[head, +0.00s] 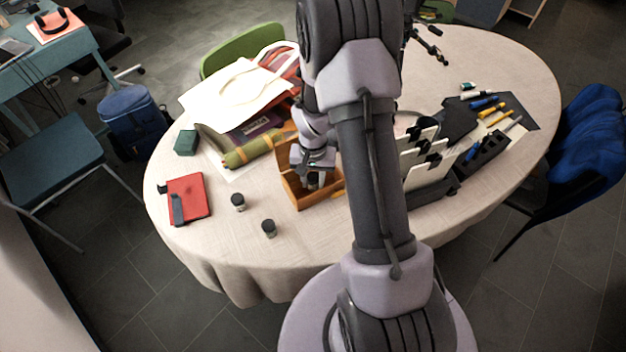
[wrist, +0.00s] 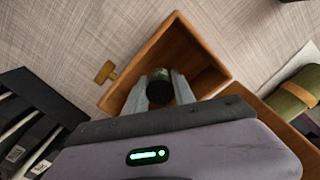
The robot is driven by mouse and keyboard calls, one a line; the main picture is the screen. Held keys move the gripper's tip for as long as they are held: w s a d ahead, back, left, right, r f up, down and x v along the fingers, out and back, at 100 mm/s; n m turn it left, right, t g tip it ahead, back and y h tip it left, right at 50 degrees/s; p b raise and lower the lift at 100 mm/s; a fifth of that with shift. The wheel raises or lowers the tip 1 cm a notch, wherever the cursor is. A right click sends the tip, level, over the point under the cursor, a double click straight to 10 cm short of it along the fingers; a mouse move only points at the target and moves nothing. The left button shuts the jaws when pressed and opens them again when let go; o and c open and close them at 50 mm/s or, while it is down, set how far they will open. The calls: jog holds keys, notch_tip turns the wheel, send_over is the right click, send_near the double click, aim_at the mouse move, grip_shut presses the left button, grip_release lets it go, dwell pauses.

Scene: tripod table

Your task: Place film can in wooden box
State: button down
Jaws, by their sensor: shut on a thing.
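The wooden box (head: 301,197) stands open on the round table, left of my arm in the head view. In the wrist view the box (wrist: 208,48) lies under my gripper, with its inside walls showing. My gripper (wrist: 160,92) is shut on a dark film can (wrist: 159,80), its two grey fingers on either side of it. The can is over or inside the box opening; its exact height above the floor is unclear. In the head view my gripper (head: 315,180) is at the box and mostly hides the can. Two other film cans (head: 238,202) (head: 269,228) stand on the cloth.
A red notebook (head: 188,198) and a green box (head: 186,142) lie to the left. A green roll (head: 254,152) with straps lies behind the wooden box. A black rack (head: 432,185) with white plates stands right of my arm. The cloth near the front cans is mostly clear.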

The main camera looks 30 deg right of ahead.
jog(key=c, duration=1)
grip_release()
jog(key=shift+f, duration=0.15)
jog(key=shift+c, duration=0.2)
notch_tip(320, 180, up, 13)
jog(key=p, duration=0.5)
notch_tip(320, 180, up, 10)
jog(key=t, duration=0.2)
send_over(312, 177)
jog(key=a, duration=0.4)
jog(key=s+a+r+n+t+y, duration=0.1)
jog(key=s+a+r+t, duration=0.1)
jog(key=s+a+r, duration=0.4)
jog(key=s+a+r+n+t+y, duration=0.1)
jog(key=s+a+r, duration=0.5)
jog(key=s+r, duration=0.3)
jog(key=shift+s+r+n+t, duration=0.15)
jog(key=shift+s+n+t, duration=0.25)
jog(key=shift+s, duration=0.7)
